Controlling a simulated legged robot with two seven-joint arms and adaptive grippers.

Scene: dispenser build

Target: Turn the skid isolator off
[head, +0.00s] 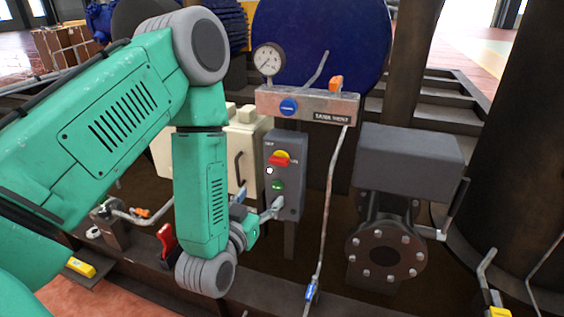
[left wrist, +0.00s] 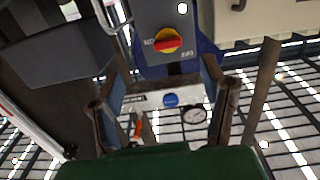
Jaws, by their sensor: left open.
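The skid isolator is a grey upright box (head: 298,172) with a red handle on a yellow disc (head: 281,158). The handle lies roughly sideways, toward a small label at the right that seems to read ON. In the left wrist view the scene is inverted, and the red handle (left wrist: 167,41) shows past the fingers, its end toward the ON-like label at left. A green button (head: 277,186) sits below the handle in the head view. My left gripper (head: 272,210) is open and empty, in front of the box's lower part, below the handle. My right gripper is out of view.
Above the box is a plate with a blue button (head: 288,106), an orange lever (head: 336,83) and a gauge (head: 268,60). A cream cabinet (head: 243,150) stands at left. A grey housing with a bolted flange (head: 384,255) and thin pipe (head: 328,215) stand at right.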

